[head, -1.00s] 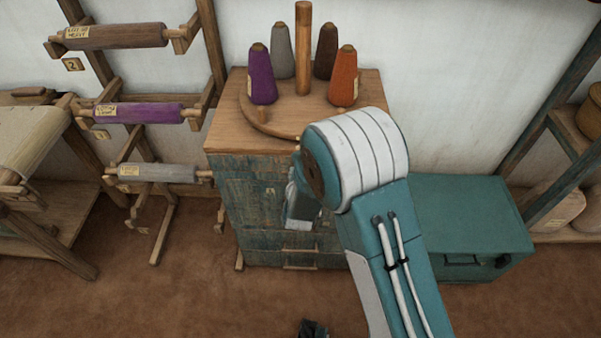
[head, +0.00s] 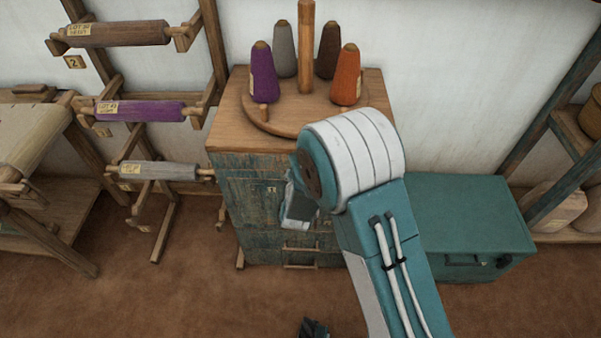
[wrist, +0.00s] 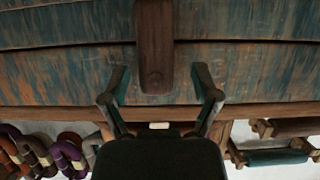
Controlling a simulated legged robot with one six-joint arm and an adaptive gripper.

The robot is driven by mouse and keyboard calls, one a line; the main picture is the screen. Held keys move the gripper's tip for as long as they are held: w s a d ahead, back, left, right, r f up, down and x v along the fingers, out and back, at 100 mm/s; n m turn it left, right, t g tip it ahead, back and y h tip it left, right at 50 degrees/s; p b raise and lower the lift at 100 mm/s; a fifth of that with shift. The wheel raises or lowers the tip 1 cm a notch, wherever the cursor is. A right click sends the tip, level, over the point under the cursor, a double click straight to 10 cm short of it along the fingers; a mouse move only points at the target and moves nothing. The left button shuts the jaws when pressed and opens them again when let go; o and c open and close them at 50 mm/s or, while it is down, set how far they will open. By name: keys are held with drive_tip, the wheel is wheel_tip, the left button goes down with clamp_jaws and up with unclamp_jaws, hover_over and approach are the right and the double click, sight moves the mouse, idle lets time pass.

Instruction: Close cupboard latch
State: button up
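The cupboard (head: 248,205) has a worn blue-green front and a plain wooden top. In the wrist view its weathered boards (wrist: 70,62) fill the upper part. A dark brown wooden bar, seemingly the latch (wrist: 155,45), lies across the boards, pointing down the picture. My gripper (wrist: 160,72) is open, one finger on each side of the bar's lower end. No finger visibly touches the bar, and the depth gap is hard to judge. In the head view my arm covers part of the cupboard front, and I cannot make out the latch there.
Yarn cones, including a purple one (head: 263,75) and an orange one (head: 346,78), stand on a round board on the cupboard. A teal chest (head: 465,220) stands to the right. A rack with rollers (head: 140,111) is at the left. Brown floor in front is mostly clear.

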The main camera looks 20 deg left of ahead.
drive_tip(key=shift+r, duration=0.1)
drive_tip(key=v, duration=1.1)
drive_tip(key=shift+s, duration=0.4)
drive_tip(key=shift+d+r, duration=0.1)
drive_tip(key=d+r+m+g+y, duration=0.1)
drive_tip(key=d+r+g, duration=0.3)
drive_tip(key=d+r, duration=0.95)
drive_tip(key=s+d+r+m+g+h, duration=0.1)
drive_tip(key=s+d+r, duration=0.3)
drive_tip(key=s+d, duration=0.4)
drive_tip(key=s+d+r+m+g+h, duration=0.1)
drive_tip(key=s+d+r+g+h, duration=0.1)
drive_tip(key=s+d+r, duration=0.3)
drive_tip(key=s+d+h, duration=0.1)
drive_tip(key=s+d, duration=0.2)
